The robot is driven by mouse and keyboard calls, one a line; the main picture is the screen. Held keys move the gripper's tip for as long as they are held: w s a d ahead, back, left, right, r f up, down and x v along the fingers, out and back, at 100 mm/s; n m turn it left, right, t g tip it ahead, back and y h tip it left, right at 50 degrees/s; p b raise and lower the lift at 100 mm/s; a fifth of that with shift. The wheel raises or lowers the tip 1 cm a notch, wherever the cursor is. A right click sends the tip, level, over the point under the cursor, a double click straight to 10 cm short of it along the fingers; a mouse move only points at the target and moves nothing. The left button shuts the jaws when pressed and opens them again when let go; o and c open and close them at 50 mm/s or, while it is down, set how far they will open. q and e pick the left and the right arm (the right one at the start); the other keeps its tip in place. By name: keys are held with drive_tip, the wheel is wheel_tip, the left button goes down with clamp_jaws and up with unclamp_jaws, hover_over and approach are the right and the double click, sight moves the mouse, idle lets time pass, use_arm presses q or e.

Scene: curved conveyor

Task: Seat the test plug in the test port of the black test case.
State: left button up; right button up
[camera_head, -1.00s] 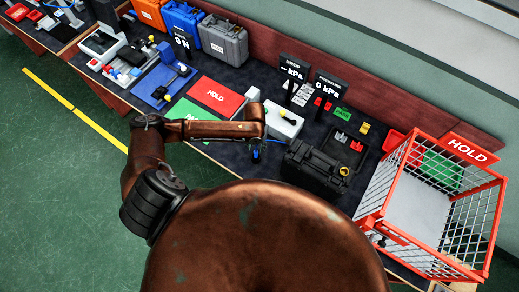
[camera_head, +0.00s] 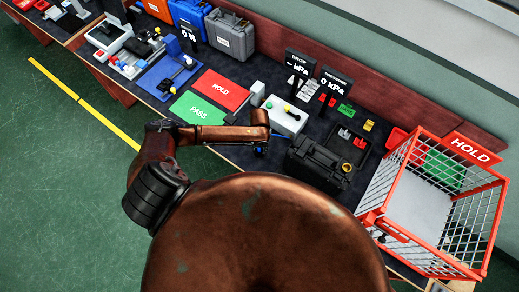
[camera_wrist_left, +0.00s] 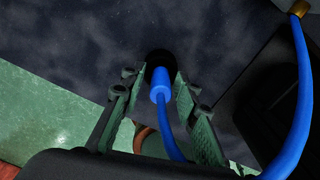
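The black test case (camera_head: 316,165) stands open on the bench in the head view; its test port cannot be made out. My left gripper (camera_head: 262,149) is just left of the case, mostly hidden by my arm. In the left wrist view my left gripper (camera_wrist_left: 158,76) has its fingers on both sides of the test plug (camera_wrist_left: 160,82), which has a blue body and a black end. A blue cable trails from the plug back between the fingers. The dark case (camera_wrist_left: 275,92) is at right there. My right gripper is not in view.
A white box with knobs (camera_head: 286,116) stands behind the gripper. Green PASS (camera_head: 197,109) and red HOLD (camera_head: 221,89) mats lie to the left. A red wire basket (camera_head: 440,205) stands right of the case. A brass fitting (camera_wrist_left: 299,8) with blue cable is beside the case.

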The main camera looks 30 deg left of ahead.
use_arm(q)
clamp_jaws()
drive_tip(key=shift+r, duration=0.1)
idle(0.3)
